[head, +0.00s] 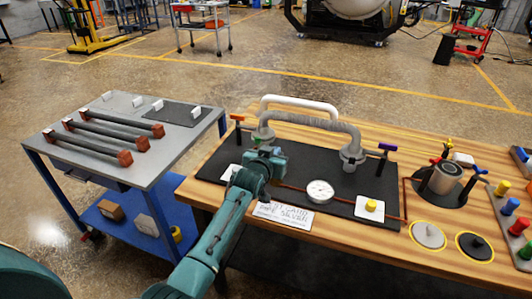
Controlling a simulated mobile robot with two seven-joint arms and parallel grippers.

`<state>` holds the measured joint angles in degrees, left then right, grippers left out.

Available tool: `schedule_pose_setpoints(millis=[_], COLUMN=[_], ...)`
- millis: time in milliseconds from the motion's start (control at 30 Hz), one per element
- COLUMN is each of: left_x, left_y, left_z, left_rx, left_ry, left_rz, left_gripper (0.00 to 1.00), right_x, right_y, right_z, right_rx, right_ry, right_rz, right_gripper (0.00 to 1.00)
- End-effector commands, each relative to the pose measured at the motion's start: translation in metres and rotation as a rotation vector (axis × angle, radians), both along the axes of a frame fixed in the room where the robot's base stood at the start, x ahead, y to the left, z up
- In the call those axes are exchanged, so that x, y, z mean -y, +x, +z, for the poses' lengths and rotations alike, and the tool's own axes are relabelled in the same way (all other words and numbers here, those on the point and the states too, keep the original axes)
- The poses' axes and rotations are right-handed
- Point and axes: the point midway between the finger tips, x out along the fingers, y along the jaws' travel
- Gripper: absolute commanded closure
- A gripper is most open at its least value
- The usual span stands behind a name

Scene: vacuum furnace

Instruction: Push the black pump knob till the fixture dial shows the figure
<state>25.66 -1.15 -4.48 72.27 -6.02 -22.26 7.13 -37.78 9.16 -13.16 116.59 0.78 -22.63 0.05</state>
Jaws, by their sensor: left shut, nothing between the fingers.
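The fixture dial (320,191) is a round white gauge on the black mat (300,150), joined to a thin copper line. Its reading is too small to tell. My left gripper (264,162) is shut and empty over the left part of the mat, left of the dial. A white square plate (228,174) shows beside it, partly covered by my gripper and arm. No black knob shows clearly there, so I cannot tell whether my gripper touches one. A white plate with a yellow knob (371,206) sits right of the dial. My right gripper is out of view.
Grey (428,235) and black (474,246) discs, a metal cylinder (444,179) and coloured knobs stand at right. A cart (125,130) with rods stands at left.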

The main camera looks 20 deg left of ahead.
Motion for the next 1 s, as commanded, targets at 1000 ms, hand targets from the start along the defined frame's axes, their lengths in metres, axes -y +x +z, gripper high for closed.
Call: schedule_pose_setpoints(millis=[1000], left_x=[-0.006], left_y=[-0.094], left_z=[0.047], left_rx=[0.004], left_ry=[0.001], left_rz=[0.001], left_gripper=[1.00], right_x=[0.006], right_y=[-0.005], right_z=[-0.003], right_rx=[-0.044], right_ry=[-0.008], right_rz=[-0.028], right_gripper=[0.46])
